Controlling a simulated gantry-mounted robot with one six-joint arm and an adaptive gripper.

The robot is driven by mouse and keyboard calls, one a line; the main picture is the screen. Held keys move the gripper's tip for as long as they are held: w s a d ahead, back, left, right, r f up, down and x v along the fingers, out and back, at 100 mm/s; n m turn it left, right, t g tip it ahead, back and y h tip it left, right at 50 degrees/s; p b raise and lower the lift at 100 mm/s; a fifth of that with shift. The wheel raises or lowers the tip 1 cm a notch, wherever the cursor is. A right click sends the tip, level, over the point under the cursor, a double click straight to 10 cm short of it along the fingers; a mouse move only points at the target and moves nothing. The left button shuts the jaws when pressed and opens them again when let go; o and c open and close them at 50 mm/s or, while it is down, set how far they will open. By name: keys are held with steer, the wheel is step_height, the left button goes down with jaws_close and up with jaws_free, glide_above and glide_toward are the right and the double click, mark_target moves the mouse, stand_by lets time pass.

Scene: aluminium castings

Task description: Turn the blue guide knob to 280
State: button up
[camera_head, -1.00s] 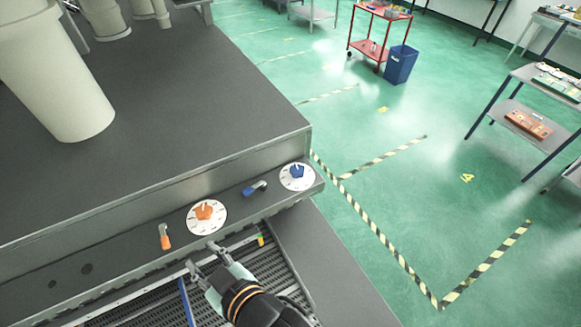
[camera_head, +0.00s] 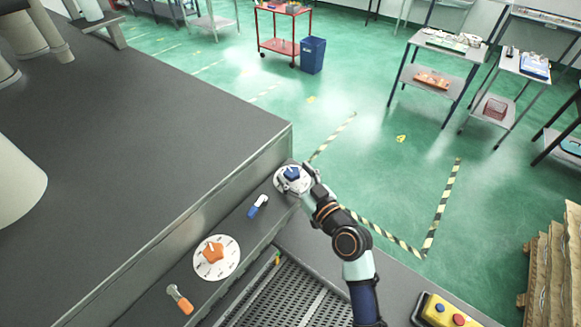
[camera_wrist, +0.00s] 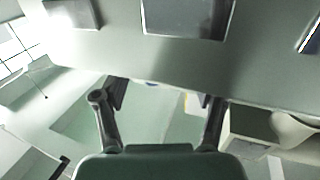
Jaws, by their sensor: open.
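The blue guide knob (camera_head: 291,172) sits on a white dial at the far right end of the machine's front panel. Its dial numbers are too small to read, and part of the dial is hidden by my gripper. My gripper (camera_head: 297,178) is open, with its fingers at the blue knob's dial; I cannot tell whether they touch the knob. In the wrist view my gripper (camera_wrist: 164,95) shows two spread fingers with a gap between them. A small dark blue patch shows at the panel edge between them, too little to identify surely.
On the same panel are a blue-tipped lever (camera_head: 257,206), an orange knob (camera_head: 213,252) on a white dial and an orange lever (camera_head: 180,298). A yellow button box (camera_head: 445,312) is at lower right. A slotted grate (camera_head: 290,295) lies below the panel.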

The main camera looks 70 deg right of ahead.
steer(key=shift+x, duration=1.05)
steer(key=c, duration=1.2)
steer(key=shift+o, duration=0.2)
steer(key=shift+f+b, duration=0.15)
steer(key=shift+b, duration=0.2)
steer(key=shift+f+y+b, duration=0.1)
steer(key=shift+y+b, duration=0.2)
steer(key=shift+b, duration=0.2)
